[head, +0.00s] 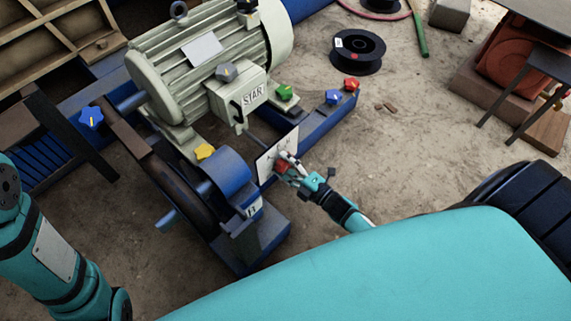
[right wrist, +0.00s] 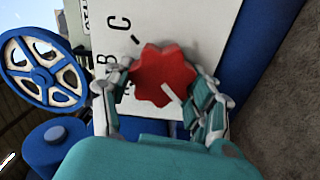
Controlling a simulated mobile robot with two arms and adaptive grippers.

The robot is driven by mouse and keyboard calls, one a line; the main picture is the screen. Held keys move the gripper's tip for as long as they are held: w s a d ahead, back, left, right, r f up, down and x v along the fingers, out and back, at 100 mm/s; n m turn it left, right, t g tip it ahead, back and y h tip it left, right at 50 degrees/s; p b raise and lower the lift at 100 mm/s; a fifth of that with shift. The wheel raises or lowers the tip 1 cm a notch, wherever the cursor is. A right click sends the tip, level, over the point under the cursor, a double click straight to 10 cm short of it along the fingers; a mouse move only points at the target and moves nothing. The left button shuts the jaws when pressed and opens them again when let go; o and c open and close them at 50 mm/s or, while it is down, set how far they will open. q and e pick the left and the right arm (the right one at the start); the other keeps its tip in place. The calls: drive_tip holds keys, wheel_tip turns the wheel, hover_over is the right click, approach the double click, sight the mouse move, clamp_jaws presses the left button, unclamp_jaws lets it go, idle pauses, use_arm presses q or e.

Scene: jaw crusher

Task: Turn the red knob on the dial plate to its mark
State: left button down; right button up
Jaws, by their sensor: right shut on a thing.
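The red knob (right wrist: 163,76) is a star-shaped knob with a white pointer line, mounted on the white dial plate (right wrist: 120,25). In the right wrist view the pointer line slants toward the lower right of the knob. The letters C and B and a short dark tick show on the plate. The plate also shows in the head view (head: 267,165), with the red knob (head: 282,168) on its face. My right gripper (head: 287,169) is shut on the red knob, with a finger on either side of it in the right wrist view (right wrist: 165,95). My left gripper is not in view.
A grey-green motor (head: 195,65) with a START box (head: 250,95) stands behind the plate on a blue frame. Green (head: 286,92), blue, yellow and grey knobs sit around it, and another red one (head: 351,84).

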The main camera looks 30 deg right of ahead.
drive_tip(key=shift+s+f+n, duration=0.1)
drive_tip(key=shift+f+n, duration=0.05)
drive_tip(key=shift+n, duration=0.35)
drive_tip(key=o, duration=0.9)
drive_tip(key=shift+o, duration=1.4)
drive_tip(key=v, duration=1.2)
